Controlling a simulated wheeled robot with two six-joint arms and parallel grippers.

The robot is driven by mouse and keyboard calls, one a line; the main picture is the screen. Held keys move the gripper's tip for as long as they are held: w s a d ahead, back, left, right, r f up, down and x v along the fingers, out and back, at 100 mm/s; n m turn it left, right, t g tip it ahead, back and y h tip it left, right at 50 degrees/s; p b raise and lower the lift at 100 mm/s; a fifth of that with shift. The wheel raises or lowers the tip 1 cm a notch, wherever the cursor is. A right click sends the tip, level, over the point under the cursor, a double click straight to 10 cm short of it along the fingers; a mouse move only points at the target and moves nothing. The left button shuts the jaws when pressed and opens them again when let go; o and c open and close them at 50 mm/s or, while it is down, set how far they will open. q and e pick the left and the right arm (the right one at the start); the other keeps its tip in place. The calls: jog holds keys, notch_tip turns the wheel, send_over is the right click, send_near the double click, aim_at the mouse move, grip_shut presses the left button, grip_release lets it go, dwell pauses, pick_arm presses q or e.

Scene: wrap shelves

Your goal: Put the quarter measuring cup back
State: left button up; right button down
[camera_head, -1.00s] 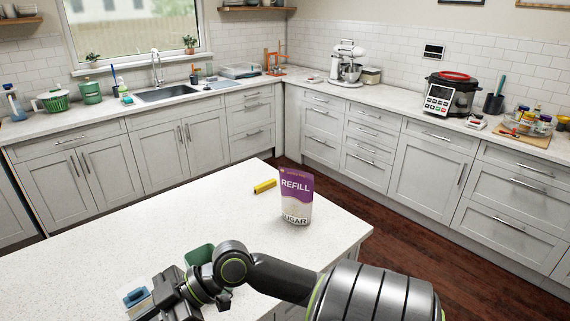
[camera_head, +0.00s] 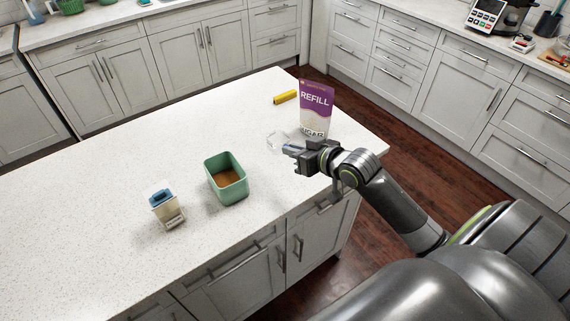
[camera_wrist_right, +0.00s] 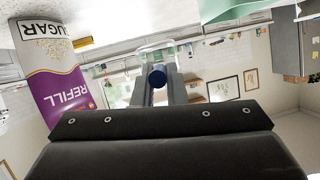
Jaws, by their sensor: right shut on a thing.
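The measuring cup (camera_head: 278,140) is clear with a blue handle. My right gripper (camera_head: 294,149) is shut on its handle and holds it over the white island counter (camera_head: 110,190), just left of the sugar bag. In the right wrist view the clear cup (camera_wrist_right: 158,46) lies beyond the fingertips, and the round blue handle end (camera_wrist_right: 157,78) is between the fingers. I cannot tell the cup's exact height above the counter. My left gripper is out of view.
A purple and white sugar refill bag (camera_head: 316,108) stands upright close to the cup. A yellow object (camera_head: 285,97) lies behind it. A green square container (camera_head: 228,192) with brown contents and a small blue-topped container (camera_head: 167,208) stand to the left. The counter's left part is clear.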

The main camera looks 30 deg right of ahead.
jog(key=shift+m+h, duration=0.4)
jog(key=shift+m, duration=0.2)
jog(key=f, duration=0.4)
jog(key=d+f, duration=0.1)
jog(key=f, duration=0.1)
jog(key=shift+w+d+f, duration=0.1)
jog(key=shift+w+f, duration=0.25)
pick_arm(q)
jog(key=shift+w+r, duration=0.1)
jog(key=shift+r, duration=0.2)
pick_arm(e)
jog(key=shift+f, duration=1.7)
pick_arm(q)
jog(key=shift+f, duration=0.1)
pick_arm(e)
jog(key=shift+f, duration=0.1)
jog(key=c, duration=1.5)
grip_release()
jog(key=shift+o, duration=0.2)
